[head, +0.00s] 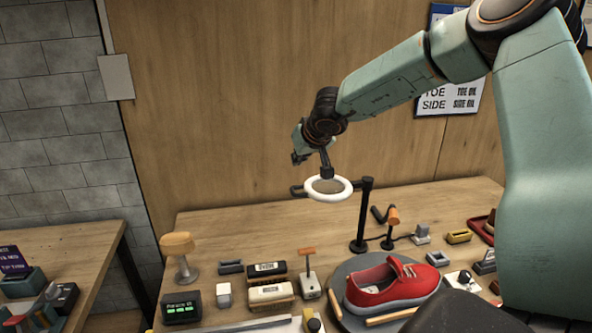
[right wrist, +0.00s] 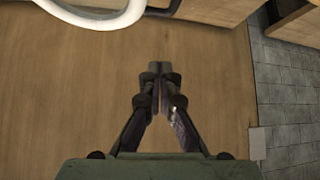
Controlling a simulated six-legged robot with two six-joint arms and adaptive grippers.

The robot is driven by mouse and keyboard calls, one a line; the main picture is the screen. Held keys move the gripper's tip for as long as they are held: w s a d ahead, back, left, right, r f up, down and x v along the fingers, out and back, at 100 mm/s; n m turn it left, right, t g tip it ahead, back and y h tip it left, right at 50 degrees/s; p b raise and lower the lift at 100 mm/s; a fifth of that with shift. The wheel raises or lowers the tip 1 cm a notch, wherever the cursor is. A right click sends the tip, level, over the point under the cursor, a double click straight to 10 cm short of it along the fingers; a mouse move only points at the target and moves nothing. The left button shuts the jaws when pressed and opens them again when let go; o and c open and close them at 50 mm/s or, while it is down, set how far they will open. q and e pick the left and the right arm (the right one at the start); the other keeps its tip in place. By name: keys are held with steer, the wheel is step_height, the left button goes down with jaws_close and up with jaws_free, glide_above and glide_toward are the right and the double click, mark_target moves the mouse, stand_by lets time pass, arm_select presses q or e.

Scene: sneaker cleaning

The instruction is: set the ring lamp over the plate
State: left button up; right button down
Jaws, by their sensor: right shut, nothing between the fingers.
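The ring lamp is a white ring (head: 327,188) on a black post (head: 363,215). The ring hangs level, out to the left of the post and above the table; it also shows at the top left of the right wrist view (right wrist: 95,14). The plate (head: 346,270) is a grey disc with a red sneaker (head: 390,283) on it. The ring is left of and behind the plate, not above its middle in the head view. My right gripper (head: 312,158) is just above the ring, shut and empty; its fingertips meet in the right wrist view (right wrist: 160,76). My left gripper is not seen.
Several brushes (head: 271,293), small blocks and a dark display box (head: 181,306) stand left of the plate. A mushroom-shaped tan item (head: 179,254) is at the left edge. An orange-tipped tool (head: 392,215) stands right of the post. The back-left tabletop (head: 235,225) is clear.

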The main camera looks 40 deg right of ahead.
steer(key=p+x, duration=0.1)
steer(key=x, duration=0.8)
steer(key=s+b, duration=0.1)
steer(key=b, duration=0.1)
steer(key=s+a+b, duration=0.1)
steer(key=b, duration=0.1)
steer(key=s+b, duration=0.1)
steer(key=b, duration=0.1)
steer(key=shift+s+a+f, duration=0.3)
steer(key=shift+a+f, duration=0.05)
steer(key=shift+f, duration=0.05)
steer(key=shift+d, duration=0.15)
